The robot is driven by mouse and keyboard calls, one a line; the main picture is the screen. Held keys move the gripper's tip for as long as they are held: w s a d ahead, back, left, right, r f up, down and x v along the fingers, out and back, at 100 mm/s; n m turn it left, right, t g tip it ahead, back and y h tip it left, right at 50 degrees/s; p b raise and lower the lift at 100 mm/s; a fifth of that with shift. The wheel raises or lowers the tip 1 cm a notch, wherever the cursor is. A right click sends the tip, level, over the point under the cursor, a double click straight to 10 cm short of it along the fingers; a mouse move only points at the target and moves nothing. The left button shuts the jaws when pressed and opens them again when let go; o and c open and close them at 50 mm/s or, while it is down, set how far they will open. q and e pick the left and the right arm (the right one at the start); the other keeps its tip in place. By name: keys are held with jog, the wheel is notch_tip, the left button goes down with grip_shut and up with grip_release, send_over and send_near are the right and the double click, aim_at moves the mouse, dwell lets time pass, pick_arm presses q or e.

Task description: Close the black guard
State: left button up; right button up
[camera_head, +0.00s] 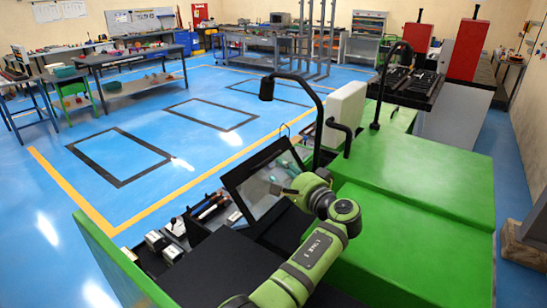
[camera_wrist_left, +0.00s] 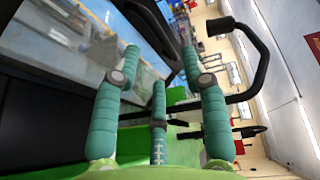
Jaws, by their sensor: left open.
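The black guard (camera_head: 233,194) is a black-framed clear panel, standing raised and tilted over the dark bed of the green machine in the head view. In the left wrist view its clear pane (camera_wrist_left: 55,45) fills the upper left, with a thick black frame bar beside it. My left gripper (camera_head: 275,180) is at the panel's right part, its teal fingers partly hidden by the wrist. In the wrist view the fingers of this gripper (camera_wrist_left: 160,55) are spread and empty, close to the frame bar; I cannot tell whether they touch it. My right gripper is not in view.
A black curved post (camera_head: 317,120) with a lamp-like head rises behind the guard. A light grey box (camera_head: 345,113) and black bent handle stand to its right. The green machine top (camera_head: 420,190) is clear. Tools and small blocks (camera_head: 175,228) lie in a left tray.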

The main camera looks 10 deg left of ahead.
aim_at(273, 164)
pick_arm(q)
jog(key=b+x, duration=0.1)
jog(key=x, duration=0.1)
jog(key=b+x, duration=0.1)
jog(key=x, duration=0.1)
jog(key=b+x, duration=0.1)
jog(key=x, duration=0.1)
jog(key=shift+w+d+f+b, duration=0.25)
jog(key=shift+f+b, duration=0.05)
jog(key=shift+f, duration=0.05)
jog(key=shift+w+a+r, duration=0.15)
jog(key=shift+w+a, duration=0.05)
jog(key=shift+a, duration=0.1)
jog(key=c, duration=0.8)
grip_shut()
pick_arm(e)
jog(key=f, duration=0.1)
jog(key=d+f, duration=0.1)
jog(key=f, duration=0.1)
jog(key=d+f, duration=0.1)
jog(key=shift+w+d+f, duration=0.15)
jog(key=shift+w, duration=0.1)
